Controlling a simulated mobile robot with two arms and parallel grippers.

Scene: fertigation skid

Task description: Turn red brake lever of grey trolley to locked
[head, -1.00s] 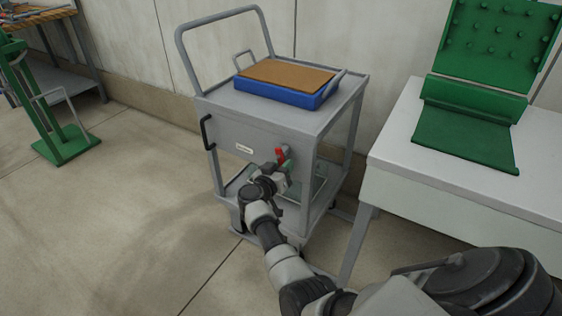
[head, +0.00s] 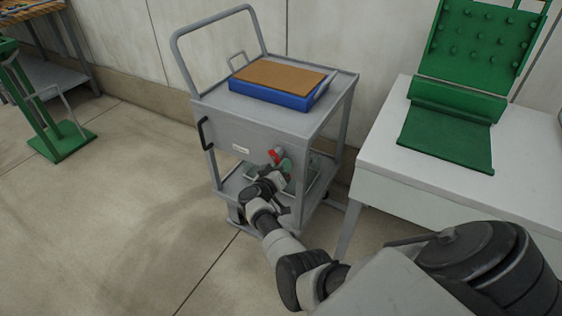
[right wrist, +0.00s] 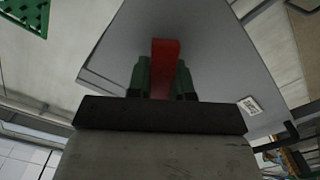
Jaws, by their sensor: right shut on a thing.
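The grey trolley (head: 262,133) stands against the wall, with a side panel facing me. The red brake lever (head: 273,156) sits on that panel, right of a small white label (head: 240,148). My right gripper (head: 281,165) is at the lever, its green fingers on either side of it. In the right wrist view the red lever (right wrist: 164,68) stands between the two fingers, and the gripper is shut on it. The gripper partly hides the lever in the head view. My left gripper is not in view.
A blue tray (head: 270,97) with a brown top lies on the trolley. A white table (head: 430,180) with a green hinged stand (head: 447,140) is close on the right. A green post stand (head: 62,143) is at the left. The floor at front left is clear.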

